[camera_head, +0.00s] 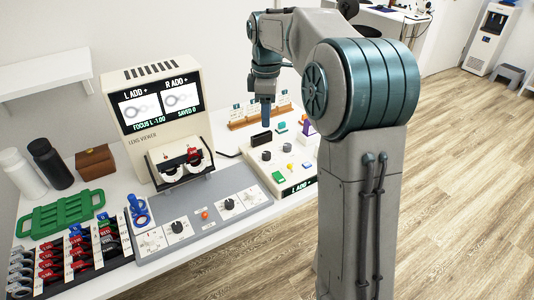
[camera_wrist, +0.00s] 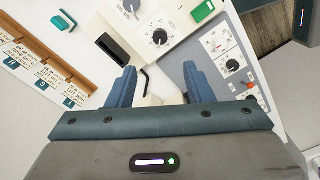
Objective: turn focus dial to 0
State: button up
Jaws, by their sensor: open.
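The lens viewer (camera_head: 120,82) is a cream machine whose screen (camera_head: 158,104) reads "FOCUS L -1.00", with "L ADD +" and "R ADD +" above. In front of it a grey panel (camera_head: 160,258) carries two black dials, the left dial (camera_head: 177,227) and right dial (camera_head: 229,204), on white scales. I cannot read which one is the focus dial. A black dial (camera_wrist: 233,65) on the grey panel also shows in the wrist view. My gripper (camera_head: 266,118) points down, near the back of the cream control box (camera_head: 256,170). Its fingers (camera_wrist: 160,88) are apart, with nothing held between them.
The control box bears dials (camera_wrist: 160,37), a green button (camera_wrist: 203,11) and a black block (camera_wrist: 115,48). An orange button (camera_head: 205,215) sits between the panel dials. A blue ringed stand (camera_head: 139,210), lens rack (camera_head: 75,255) and green tray (camera_head: 60,214) stand left.

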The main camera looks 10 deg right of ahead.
aim_at(267, 153)
notch_tip(267, 153, down, 13)
jog(key=shift+f+b, duration=0.15)
jog(key=shift+b, duration=0.65)
jog(key=c, duration=1)
